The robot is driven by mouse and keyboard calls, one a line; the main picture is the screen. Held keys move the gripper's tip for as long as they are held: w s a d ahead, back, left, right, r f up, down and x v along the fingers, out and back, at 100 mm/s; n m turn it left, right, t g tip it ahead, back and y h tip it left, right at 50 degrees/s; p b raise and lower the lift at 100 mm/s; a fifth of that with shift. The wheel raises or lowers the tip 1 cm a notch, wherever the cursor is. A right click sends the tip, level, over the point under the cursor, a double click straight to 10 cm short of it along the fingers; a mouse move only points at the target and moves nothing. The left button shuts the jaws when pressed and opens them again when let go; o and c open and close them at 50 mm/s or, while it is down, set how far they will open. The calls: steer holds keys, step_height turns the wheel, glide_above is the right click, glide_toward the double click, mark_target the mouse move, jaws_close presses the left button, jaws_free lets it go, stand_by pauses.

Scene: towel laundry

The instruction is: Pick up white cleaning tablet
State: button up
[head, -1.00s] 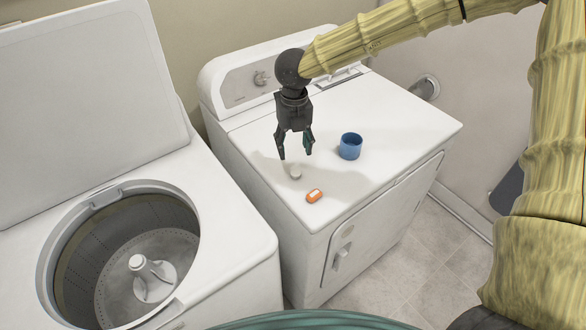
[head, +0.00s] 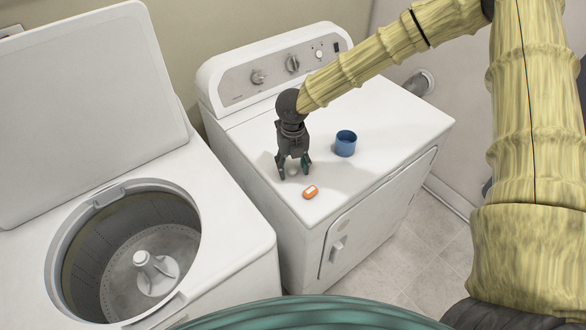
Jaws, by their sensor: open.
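The white cleaning tablet (head: 293,171) lies on the dryer top (head: 385,125), near its left edge. It is small and partly hidden, showing between the fingers of my gripper (head: 294,175). My gripper points down with its fingers apart, one on each side of the tablet. The fingertips are close to the dryer top; I cannot tell whether they touch the tablet or the surface.
An orange-and-white tablet (head: 310,192) lies just in front and right of my gripper. A blue cup (head: 346,143) stands behind and to the right. The open washer (head: 235,235) is at left, its lid (head: 85,105) raised. The dryer's right side is clear.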

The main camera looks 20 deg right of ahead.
steer(key=shift+f, duration=0.1)
steer(key=c, duration=0.9)
steer(key=shift+r+b, duration=0.5)
steer(key=shift+r, duration=0.15)
steer(key=shift+r+b, duration=0.5)
steer(key=shift+r, duration=0.4)
steer(key=s+b, duration=0.1)
steer(key=s, duration=0.4)
steer(key=s+r+b, duration=0.1)
steer(key=s+b, duration=0.1)
steer(key=s, duration=0.3)
steer(key=s+r+b, duration=0.1)
steer(key=s+b, duration=0.1)
steer(key=s, duration=0.4)
